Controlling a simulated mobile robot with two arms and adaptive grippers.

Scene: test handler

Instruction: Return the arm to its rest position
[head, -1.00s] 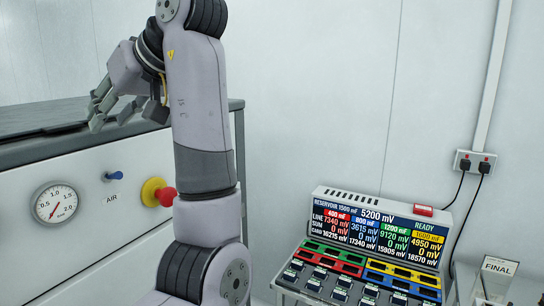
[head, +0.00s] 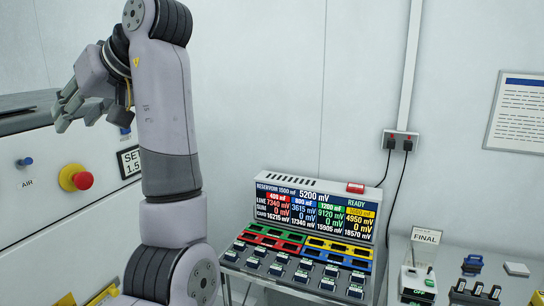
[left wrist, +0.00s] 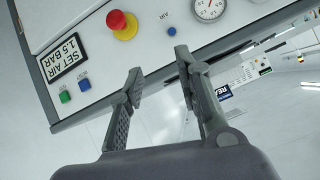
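My left arm rises through the left half of the head view, and my left gripper (head: 77,112) hangs at its upper left, in front of the grey cabinet. In the left wrist view the two fingers of my left gripper (left wrist: 157,70) stand apart with nothing between them. Past the fingertips is the cabinet panel (left wrist: 145,50), a short way off and not visibly touched. My right gripper is not in either view.
The cabinet carries a red knob on a yellow ring (head: 76,178) and a "SET AIR 1.5 BAR" sign (left wrist: 66,55). A charging station with a lit display (head: 315,208) stands at centre right. A bench (head: 460,262) at far right holds small devices and a "FINAL" sign (head: 426,236).

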